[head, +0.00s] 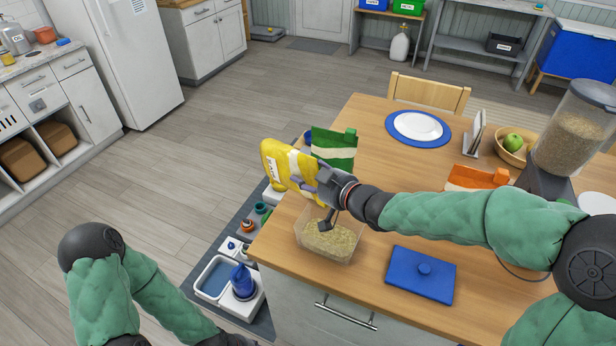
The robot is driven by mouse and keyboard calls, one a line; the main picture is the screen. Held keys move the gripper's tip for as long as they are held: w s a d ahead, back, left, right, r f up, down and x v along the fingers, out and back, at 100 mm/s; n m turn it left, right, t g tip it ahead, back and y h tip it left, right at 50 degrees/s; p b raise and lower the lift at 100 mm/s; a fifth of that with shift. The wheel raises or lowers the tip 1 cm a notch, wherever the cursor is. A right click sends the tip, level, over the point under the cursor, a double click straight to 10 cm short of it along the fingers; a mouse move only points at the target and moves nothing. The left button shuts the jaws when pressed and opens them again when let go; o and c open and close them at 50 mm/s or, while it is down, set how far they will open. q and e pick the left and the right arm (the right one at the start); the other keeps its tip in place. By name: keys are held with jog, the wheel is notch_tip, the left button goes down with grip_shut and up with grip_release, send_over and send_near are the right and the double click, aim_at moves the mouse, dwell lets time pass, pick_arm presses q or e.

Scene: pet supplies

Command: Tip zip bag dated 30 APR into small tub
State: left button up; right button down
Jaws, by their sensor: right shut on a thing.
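A yellow bag (288,166) with white bands is held up at the table's left corner by my right gripper (318,186), which is shut on it. The bag is tilted, and its printing is too small to read. A clear small tub (335,258) stands on the table just below the gripper, with a layer of tan grainy food inside. Part of the tub's back rim is hidden by the gripper. A blue lid (422,273) with a round knob lies to the right of the tub. My left arm is at the lower left, but its gripper is out of view.
A green bag (334,147) stands behind the yellow one, and an orange bag (474,178) lies behind my right arm. A blue-rimmed plate (418,127), a fruit bowl (511,147) and a tall dispenser (575,130) are farther back. Bowls and bottles sit on a floor mat (215,258).

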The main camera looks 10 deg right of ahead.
jog(key=shift+s+d+r+t+y+b, duration=0.15)
jog(key=shift+t+y+b, duration=0.35)
jog(key=shift+b, duration=1.1)
jog(key=shift+s+d+r+t+y+b, duration=0.1)
jog(key=shift+s+r+t+y+b, duration=0.35)
jog(key=shift+b, duration=1.1)
jog(key=shift+d+r+t+y+b, duration=0.15)
jog(key=shift+t+b, duration=0.6)
jog(key=shift+b, duration=0.8)
jog(key=shift+s+r+t+b, duration=0.15)
jog(key=shift+r+t+b, duration=0.05)
jog(key=shift+t+b, duration=0.1)
jog(key=shift+s+d+r+t+y, duration=0.4)
jog(key=shift+s+r+t+y, duration=0.3)
jog(key=shift+t, duration=0.4)
jog(key=shift+f, duration=0.1)
jog(key=shift+s+d+t+y, duration=0.3)
jog(key=shift+s+t+y, duration=0.1)
jog(key=shift+t+y, duration=0.25)
dwell(1.2)
